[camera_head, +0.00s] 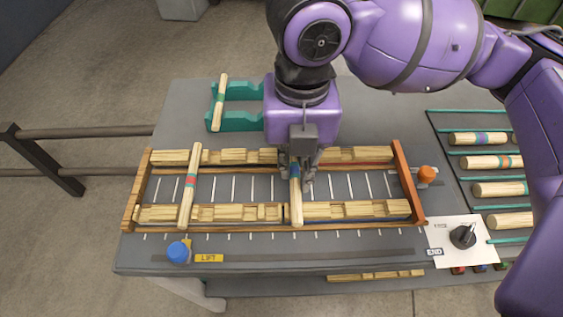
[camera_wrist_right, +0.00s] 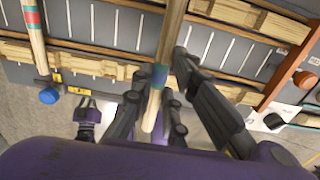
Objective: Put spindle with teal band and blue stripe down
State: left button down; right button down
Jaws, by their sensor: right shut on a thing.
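The spindle with teal band and blue stripe (camera_head: 296,205) is pale wood and lies front to back across the notched rails. My right gripper (camera_head: 297,172) comes down from above and is shut on it near the band. In the right wrist view the spindle (camera_wrist_right: 170,35) runs between the fingers of the right gripper (camera_wrist_right: 152,103), with its teal and blue marks beside them. Its near end is over the front rail (camera_head: 350,210); I cannot tell whether it touches. The back rail (camera_head: 350,155) is partly hidden by the gripper. A small dark part (camera_wrist_right: 88,108) may be my left gripper.
Another spindle with a red band (camera_head: 188,205) crosses the rails at left. A teal stand (camera_head: 240,91) behind holds a green-banded spindle (camera_head: 220,100). A blue button (camera_head: 179,252) and an orange knob (camera_head: 427,173) flank the frame. Several spindles lie on the right rack (camera_head: 460,150).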

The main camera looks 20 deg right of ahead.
aim_at(294, 159)
jog(key=w+f, duration=0.2)
jog(key=shift+d+f, duration=0.3)
jog(key=shift+f, duration=0.05)
notch_tip(294, 159, down, 3)
jog(key=shift+w+f+b, duration=0.1)
jog(key=shift+f+b, duration=0.05)
jog(key=shift+b, duration=0.4)
pick_arm(q)
jog(key=shift+s+d+f, duration=0.1)
jog(key=shift+s+f, duration=0.35)
jog(key=shift+f, duration=0.15)
pick_arm(e)
jog(key=shift+f, duration=0.1)
jog(key=shift+f, duration=0.1)
jog(key=c, duration=1.7)
grip_release()
jog(key=shift+c, duration=0.2)
pick_arm(q)
jog(key=shift+w, duration=0.1)
